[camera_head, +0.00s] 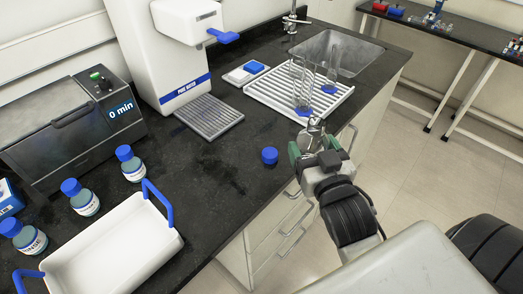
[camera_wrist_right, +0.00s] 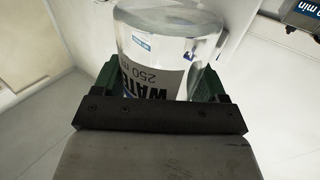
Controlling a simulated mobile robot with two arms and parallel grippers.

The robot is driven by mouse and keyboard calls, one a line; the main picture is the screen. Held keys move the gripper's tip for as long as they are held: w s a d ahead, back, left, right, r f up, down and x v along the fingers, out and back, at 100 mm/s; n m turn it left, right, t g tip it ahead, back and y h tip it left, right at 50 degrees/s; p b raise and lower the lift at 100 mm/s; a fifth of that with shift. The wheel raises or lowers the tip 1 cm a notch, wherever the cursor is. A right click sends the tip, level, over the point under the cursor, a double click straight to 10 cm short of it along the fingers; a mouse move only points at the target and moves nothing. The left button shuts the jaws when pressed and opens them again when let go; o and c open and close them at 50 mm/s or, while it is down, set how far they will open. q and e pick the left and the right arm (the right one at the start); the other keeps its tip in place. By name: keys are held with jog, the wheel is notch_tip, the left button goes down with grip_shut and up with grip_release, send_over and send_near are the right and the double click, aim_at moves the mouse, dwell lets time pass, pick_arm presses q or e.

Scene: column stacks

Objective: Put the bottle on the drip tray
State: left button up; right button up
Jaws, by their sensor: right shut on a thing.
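My right gripper (camera_head: 316,158) is at the counter's front edge, shut on a clear bottle (camera_head: 314,128). In the head view the gripper hides much of the bottle. The grey slatted drip tray (camera_head: 209,117) lies to the left of the gripper, in front of the white water dispenser (camera_head: 160,50), and nothing stands on it. My left gripper is not in view.
A blue cap (camera_head: 269,155) lies on the dark counter between gripper and drip tray. A white ribbed rack (camera_head: 265,93) with glass cylinders (camera_head: 303,85) is behind the gripper. Blue-capped bottles (camera_head: 84,200) and a white carrier (camera_head: 115,245) stand at left.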

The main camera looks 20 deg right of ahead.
jog(key=shift+w+a+f+b, duration=1.05)
jog(key=shift+w+f+b, duration=0.4)
jog(key=shift+f, duration=0.35)
jog(key=shift+w+a+f+b, duration=1.1)
jog(key=shift+w+f+b, duration=0.2)
jog(key=shift+w+f, duration=0.4)
jog(key=shift+w+a+f+b, duration=1.05)
jog(key=shift+w+f+b, duration=0.35)
jog(key=shift+f, duration=0.5)
jog(key=shift+f, duration=0.2)
jog(key=o, duration=1.1)
